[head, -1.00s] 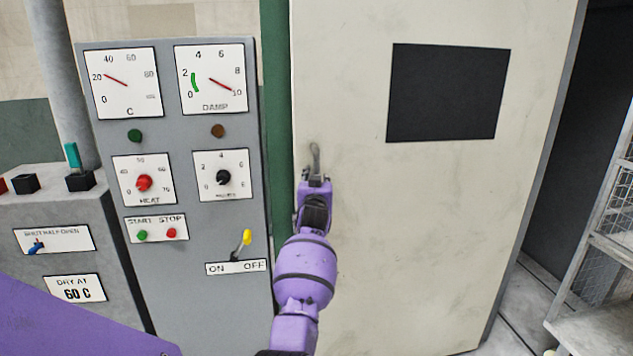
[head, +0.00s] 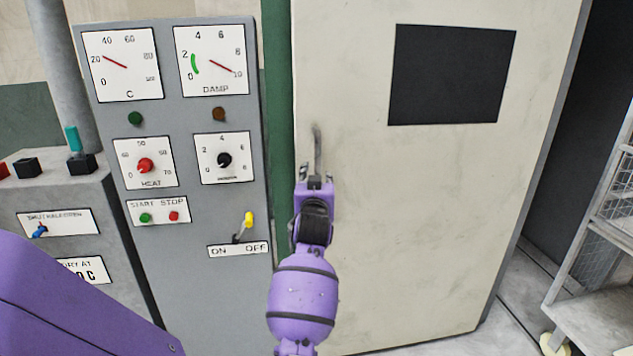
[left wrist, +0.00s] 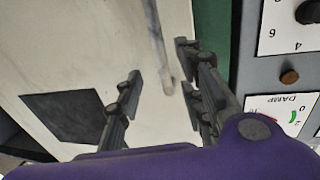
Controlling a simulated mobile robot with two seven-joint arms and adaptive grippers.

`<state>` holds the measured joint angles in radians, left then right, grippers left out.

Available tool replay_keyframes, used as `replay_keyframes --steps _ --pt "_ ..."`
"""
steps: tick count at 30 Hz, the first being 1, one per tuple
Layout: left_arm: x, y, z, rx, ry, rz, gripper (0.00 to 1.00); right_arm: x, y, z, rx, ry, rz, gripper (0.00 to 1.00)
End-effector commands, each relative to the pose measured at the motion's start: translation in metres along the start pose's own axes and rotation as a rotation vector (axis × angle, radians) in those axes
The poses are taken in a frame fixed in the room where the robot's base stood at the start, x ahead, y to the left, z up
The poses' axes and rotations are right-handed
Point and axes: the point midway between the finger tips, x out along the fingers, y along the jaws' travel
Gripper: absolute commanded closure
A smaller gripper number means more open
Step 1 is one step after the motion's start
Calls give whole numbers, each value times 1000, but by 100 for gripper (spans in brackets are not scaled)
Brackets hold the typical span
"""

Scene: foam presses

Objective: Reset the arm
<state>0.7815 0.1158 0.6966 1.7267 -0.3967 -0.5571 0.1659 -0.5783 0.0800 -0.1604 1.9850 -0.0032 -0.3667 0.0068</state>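My left gripper (head: 316,173) is in front of the pale cabinet door (head: 430,220), at the lower part of its upright grey handle (head: 317,143). Its two fingers stand apart. In the left wrist view the open fingers (left wrist: 160,75) are on either side of the handle (left wrist: 157,42), with gaps between them and it. Depth to the handle is hard to judge. The purple left arm reaches up to the door from the bottom of the head view. My right gripper is not in view.
Left of the door is a grey control panel (head: 190,275) with gauges, knobs and a yellow-tipped ON/OFF lever (head: 249,218). A lower grey console (head: 90,220) stands further left. A wire-mesh rack (head: 600,240) is at the right. The door front is otherwise clear.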

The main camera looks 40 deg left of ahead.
Motion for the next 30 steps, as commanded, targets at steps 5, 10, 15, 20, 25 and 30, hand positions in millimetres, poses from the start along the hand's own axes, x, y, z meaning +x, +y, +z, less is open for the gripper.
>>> replay_keyframes --steps 5,10,15,20,25,30 --pt "-12 0 0 0 -1 0 64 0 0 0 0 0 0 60" --pt "-14 0 0 1 -1 0 64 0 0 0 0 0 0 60" --pt "-14 0 0 1 -1 0 64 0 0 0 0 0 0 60" --pt "-13 0 0 1 -1 0 64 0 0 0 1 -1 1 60" --pt "-14 5 -7 5 21 17 64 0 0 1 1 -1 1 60" --pt "-32 50 -13 27 61 124 64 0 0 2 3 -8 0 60"
